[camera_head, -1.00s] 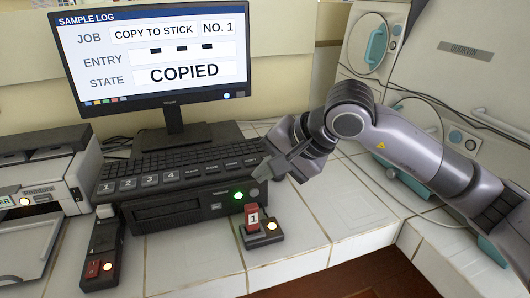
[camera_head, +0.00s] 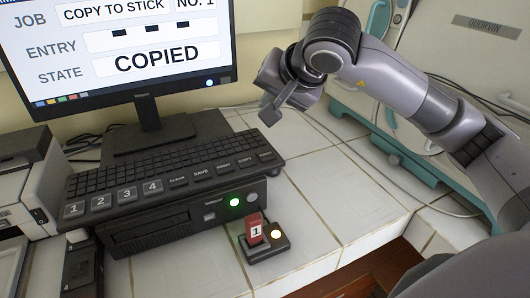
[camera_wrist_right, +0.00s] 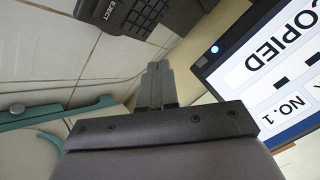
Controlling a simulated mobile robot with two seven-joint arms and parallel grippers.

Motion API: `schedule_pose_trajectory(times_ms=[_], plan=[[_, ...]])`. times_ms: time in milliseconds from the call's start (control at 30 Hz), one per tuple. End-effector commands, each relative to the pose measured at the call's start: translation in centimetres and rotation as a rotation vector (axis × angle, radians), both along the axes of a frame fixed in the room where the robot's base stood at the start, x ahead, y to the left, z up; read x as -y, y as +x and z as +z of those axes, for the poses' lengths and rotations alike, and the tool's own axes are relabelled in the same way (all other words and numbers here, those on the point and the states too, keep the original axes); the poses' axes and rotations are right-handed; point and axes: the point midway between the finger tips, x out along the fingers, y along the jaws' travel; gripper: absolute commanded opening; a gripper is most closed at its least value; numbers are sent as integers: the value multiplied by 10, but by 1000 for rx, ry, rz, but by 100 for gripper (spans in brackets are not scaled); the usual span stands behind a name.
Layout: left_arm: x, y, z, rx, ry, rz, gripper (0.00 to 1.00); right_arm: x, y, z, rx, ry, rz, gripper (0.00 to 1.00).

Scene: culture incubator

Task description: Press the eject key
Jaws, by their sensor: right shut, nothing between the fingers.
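The eject key (camera_head: 265,156) is at the right end of the key row on the black keyboard (camera_head: 165,180). Its EJECT label (camera_wrist_right: 116,13) reads clearly at the top of the right wrist view. My right gripper (camera_head: 268,116) is shut and empty, above and behind the keyboard's right end, apart from the keys. Its closed fingers (camera_wrist_right: 157,72) show in the wrist view. The monitor (camera_head: 126,52) reads COPY TO STICK, NO. 1, COPIED. A red stick marked 1 (camera_head: 255,229) stands in a small black dock (camera_head: 266,250) with an amber light. My left gripper is out of view.
The black drive unit (camera_head: 185,221) under the keyboard shows a green light. A white printer (camera_head: 38,187) stands at the left. A white cabinet with teal fittings (camera_head: 390,157) is at the right. Tiled counter (camera_head: 325,205) is clear right of the keyboard.

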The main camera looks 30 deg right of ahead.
Motion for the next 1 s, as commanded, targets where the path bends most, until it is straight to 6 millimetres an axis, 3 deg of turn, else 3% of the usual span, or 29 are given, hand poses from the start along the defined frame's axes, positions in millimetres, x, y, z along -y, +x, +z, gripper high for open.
schedule_pose_trajectory(times_ms=[267,767,1000], plan=[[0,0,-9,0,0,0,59,0,0,-13,-1,2,0,0],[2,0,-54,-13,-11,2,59,0,0,-80,-1,1,0,0],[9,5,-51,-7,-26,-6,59,0,0,-89,0,2,0,0]])
